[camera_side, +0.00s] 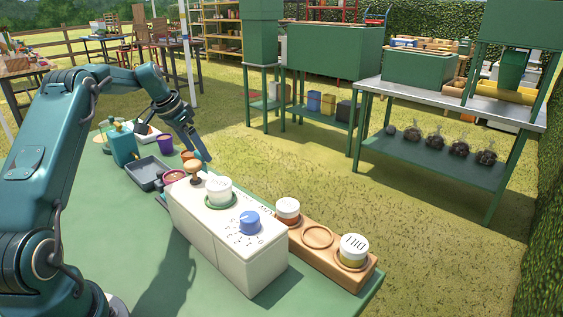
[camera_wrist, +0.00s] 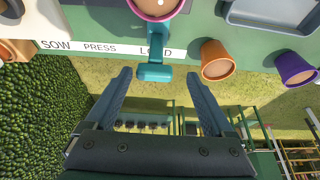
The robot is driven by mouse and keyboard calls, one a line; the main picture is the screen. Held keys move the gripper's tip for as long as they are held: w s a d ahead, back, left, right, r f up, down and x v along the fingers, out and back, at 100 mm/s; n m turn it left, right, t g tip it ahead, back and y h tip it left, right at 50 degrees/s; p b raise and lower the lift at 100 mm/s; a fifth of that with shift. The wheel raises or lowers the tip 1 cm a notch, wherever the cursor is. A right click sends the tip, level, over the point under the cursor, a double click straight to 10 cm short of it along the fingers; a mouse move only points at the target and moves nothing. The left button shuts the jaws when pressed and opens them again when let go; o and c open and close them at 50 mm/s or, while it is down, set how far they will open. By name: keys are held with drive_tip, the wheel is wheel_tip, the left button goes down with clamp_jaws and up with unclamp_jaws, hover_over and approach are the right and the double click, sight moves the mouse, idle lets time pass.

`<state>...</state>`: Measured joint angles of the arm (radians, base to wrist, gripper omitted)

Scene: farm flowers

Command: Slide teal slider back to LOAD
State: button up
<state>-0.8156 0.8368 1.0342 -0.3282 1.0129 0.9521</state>
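The teal slider (camera_wrist: 154,71) shows in the wrist view as a short arm ending in a crossbar. It lies across the word LOAD on the white label strip (camera_wrist: 100,48), which reads SOW, PRESS, LOAD. A pink-rimmed pot (camera_wrist: 157,15) is at the slider's inner end. My gripper (camera_wrist: 158,76) is open, with one finger on each side of the crossbar and visible gaps to both. In the side view my gripper (camera_side: 206,158) hangs at the bench's far edge, beyond the white machine (camera_side: 225,240); I cannot make out the slider there.
An orange pot (camera_wrist: 216,68) is close to the right of the slider, with a purple pot (camera_wrist: 294,70) and a grey tray (camera_wrist: 275,15) further right. The side view shows a wooden-knobbed press (camera_side: 193,166), a blue dial (camera_side: 249,222) and a wooden jar rack (camera_side: 318,258).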

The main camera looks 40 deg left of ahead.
drive_tip(key=shift+d, duration=0.1)
drive_tip(key=v, duration=0.5)
idle(0.3)
